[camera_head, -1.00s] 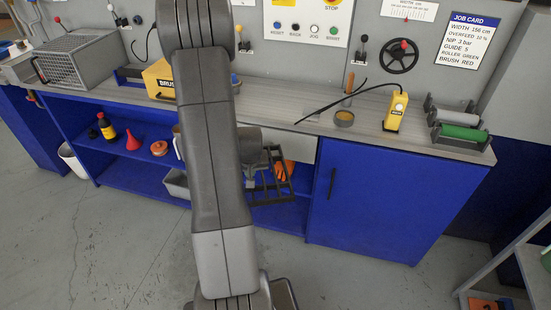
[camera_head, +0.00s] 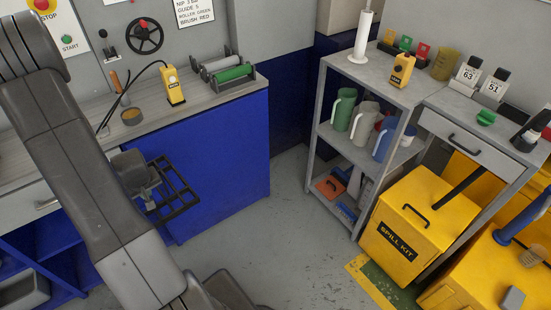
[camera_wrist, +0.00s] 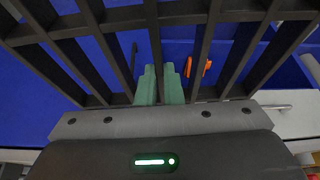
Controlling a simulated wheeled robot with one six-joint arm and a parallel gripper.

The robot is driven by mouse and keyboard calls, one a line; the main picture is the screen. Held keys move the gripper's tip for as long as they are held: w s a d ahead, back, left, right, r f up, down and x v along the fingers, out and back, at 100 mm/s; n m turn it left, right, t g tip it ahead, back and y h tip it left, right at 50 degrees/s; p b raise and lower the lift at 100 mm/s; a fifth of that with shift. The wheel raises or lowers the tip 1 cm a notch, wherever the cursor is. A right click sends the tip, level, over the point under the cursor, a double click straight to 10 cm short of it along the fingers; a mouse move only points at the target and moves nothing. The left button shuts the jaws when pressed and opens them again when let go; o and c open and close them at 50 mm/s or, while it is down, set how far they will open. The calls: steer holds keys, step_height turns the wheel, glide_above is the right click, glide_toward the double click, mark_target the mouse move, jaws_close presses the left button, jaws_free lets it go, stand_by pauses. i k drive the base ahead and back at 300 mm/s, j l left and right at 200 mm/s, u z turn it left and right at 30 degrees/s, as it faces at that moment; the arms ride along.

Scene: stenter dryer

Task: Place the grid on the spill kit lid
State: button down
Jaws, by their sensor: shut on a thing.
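The grid is a dark open frame of bars. In the head view the grid (camera_head: 178,200) hangs in front of the blue cabinet, at the end of my arm. My gripper (camera_wrist: 162,88) shows in the wrist view with its green fingers close together at the near side of the grid (camera_wrist: 150,22). It is shut on the grid, and the exact contact is partly hidden. The spill kit is a yellow box at the right of the head view. Its lid (camera_head: 432,196) is closed, with a black handle on top, and it is well apart from the grid.
A grey shelf unit (camera_head: 352,70) with jugs stands between the blue cabinet (camera_head: 225,160) and the spill kit. A drawer table (camera_head: 470,135) stands behind the spill kit, and another yellow container (camera_head: 480,275) is beside it. The grey floor (camera_head: 290,235) in the middle is clear.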

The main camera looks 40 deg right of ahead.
mark_target(436, 198)
steer(key=k+l+z, duration=0.2)
steer(key=z, duration=0.3)
steer(key=k+l+z, duration=0.15)
steer(key=l+z, duration=0.3)
steer(key=k+l+z, duration=0.1)
steer(key=l+z, duration=0.2)
steer(key=z, duration=0.2)
steer(key=k+l+z, duration=0.15)
steer(key=l, duration=1)
steer(key=i, duration=0.05)
